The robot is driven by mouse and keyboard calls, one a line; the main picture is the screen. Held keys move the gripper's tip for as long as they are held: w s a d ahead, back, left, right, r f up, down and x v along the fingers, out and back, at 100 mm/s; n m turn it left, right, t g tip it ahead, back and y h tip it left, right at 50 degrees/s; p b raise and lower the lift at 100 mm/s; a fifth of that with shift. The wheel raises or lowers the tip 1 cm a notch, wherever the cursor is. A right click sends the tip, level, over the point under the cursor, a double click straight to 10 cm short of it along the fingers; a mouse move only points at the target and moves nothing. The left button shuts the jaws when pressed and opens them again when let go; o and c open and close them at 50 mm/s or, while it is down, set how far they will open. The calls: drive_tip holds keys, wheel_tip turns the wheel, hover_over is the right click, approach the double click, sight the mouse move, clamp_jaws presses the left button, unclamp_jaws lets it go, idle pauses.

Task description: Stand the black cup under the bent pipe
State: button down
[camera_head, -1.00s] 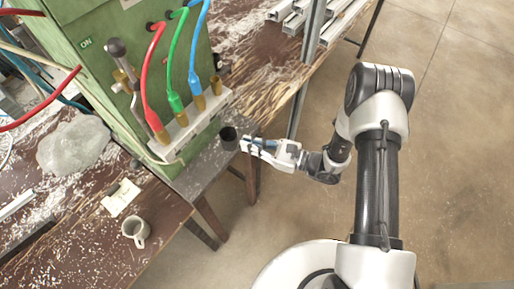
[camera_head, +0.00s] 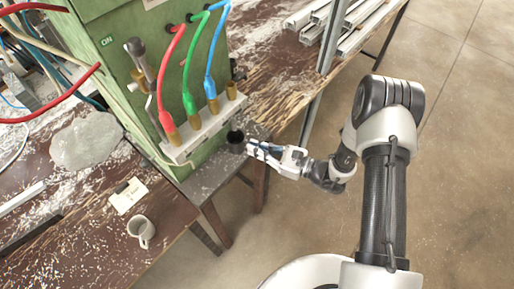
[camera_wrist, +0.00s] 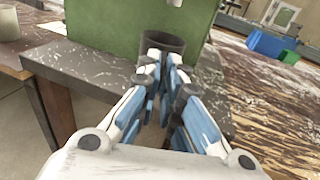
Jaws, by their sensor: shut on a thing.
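The black cup (camera_head: 236,143) is upright at the front of the green machine, above the grey bench end; I cannot tell whether its base touches. My gripper (camera_head: 249,147) is shut on it from the right. In the wrist view the cup (camera_wrist: 162,41) sits between the fingertips (camera_wrist: 163,62), its dark open mouth facing up and its lower part hidden by the fingers. The bent pipe is hard to single out. A small dark fitting (camera_head: 239,74) sticks out at the machine's right side, and a pale end (camera_wrist: 174,3) shows above the cup in the wrist view.
The green machine (camera_head: 110,30) carries red, green and blue hoses on brass fittings along a pale rail (camera_head: 205,132). A white mug (camera_head: 140,230) stands on the brown bench at left. Metal profiles (camera_head: 350,25) lie at the back. The grey bench surface (camera_wrist: 75,65) has bare room.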

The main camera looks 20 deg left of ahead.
drive_tip(key=shift+f+b, duration=0.3)
drive_tip(key=shift+f, duration=0.05)
idle(0.6)
drive_tip(key=c, duration=1.7)
unclamp_jaws()
drive_tip(key=shift+d, duration=0.1)
drive_tip(key=shift+s+d, duration=0.2)
drive_tip(key=shift+d, duration=1.4)
drive_tip(key=shift+s+d, duration=0.25)
drive_tip(key=shift+d, duration=1.4)
drive_tip(key=shift+s+d, duration=0.2)
drive_tip(key=shift+d, duration=1.4)
drive_tip(key=shift+r, duration=0.15)
